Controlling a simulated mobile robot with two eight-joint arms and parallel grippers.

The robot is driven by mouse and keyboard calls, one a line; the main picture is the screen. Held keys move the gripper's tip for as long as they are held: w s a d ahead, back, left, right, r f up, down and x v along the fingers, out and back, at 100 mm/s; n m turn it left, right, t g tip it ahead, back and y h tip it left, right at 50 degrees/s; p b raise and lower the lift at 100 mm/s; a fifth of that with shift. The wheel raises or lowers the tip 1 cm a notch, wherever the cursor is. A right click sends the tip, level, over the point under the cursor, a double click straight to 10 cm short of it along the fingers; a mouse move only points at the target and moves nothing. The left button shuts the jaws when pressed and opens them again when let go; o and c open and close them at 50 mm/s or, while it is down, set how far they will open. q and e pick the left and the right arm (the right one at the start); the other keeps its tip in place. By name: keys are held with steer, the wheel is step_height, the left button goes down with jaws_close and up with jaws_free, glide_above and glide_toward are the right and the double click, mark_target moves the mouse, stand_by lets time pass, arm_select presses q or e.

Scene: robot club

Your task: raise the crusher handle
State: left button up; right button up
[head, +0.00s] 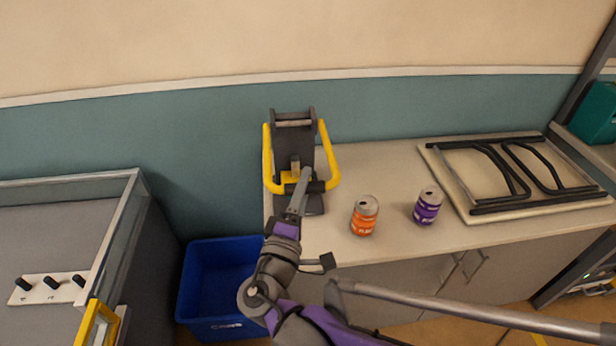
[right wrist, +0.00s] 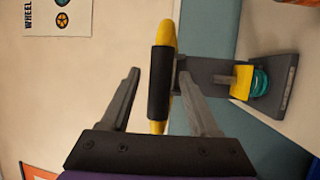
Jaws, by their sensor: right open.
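The can crusher (head: 294,135) stands upright at the left end of the counter, against the wall. Its yellow U-shaped handle (head: 267,150) hangs down in front, with a black grip across the bottom. My right gripper (head: 304,180) is at this grip. In the right wrist view, the open fingers of my right gripper (right wrist: 159,78) lie on either side of the black grip (right wrist: 160,82), with a gap on both sides. Beyond it are the crusher's yellow block (right wrist: 243,80) and a teal round thing (right wrist: 261,80). My left gripper is not in view.
An orange can (head: 364,216) and a purple can (head: 428,206) stand on the counter (head: 390,175) right of the crusher. A folded table (head: 470,180) lies farther right. A blue bin (head: 215,285) stands on the floor below left. A grey-topped cabinet (head: 60,225) is at far left.

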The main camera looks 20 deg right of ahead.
steer(key=shift+x, duration=1.55)
steer(key=shift+c, duration=0.4)
jaws_close()
